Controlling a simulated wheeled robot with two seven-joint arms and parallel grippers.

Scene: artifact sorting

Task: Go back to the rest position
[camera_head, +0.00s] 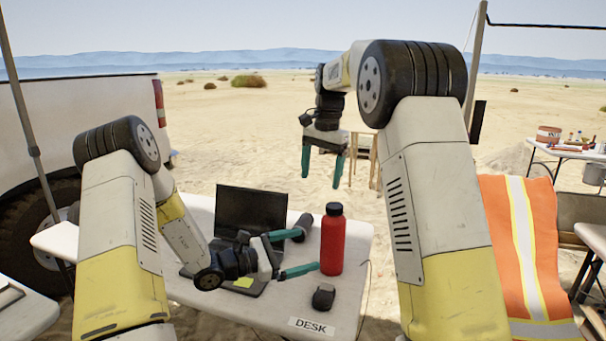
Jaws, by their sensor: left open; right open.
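My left gripper (290,254) is low over the desk, with its two green fingers spread apart and pointing right towards the red bottle. I see nothing held between them. My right gripper (322,168) is raised beyond the far side of the desk, with its green fingers apart, pointing down and empty. The white desk (205,291) carries a "DESK" label at its front edge. A red bottle (332,240) with a black cap stands upright on it, right of the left gripper's fingertips. I cannot tell if they touch.
An open black laptop (249,212) stands behind the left gripper, partly covered by it. A dark mouse (323,296) lies near the desk's front. An orange vest (529,237) hangs at right. A white truck (75,110) stands at left. Another table (565,153) with items stands far right.

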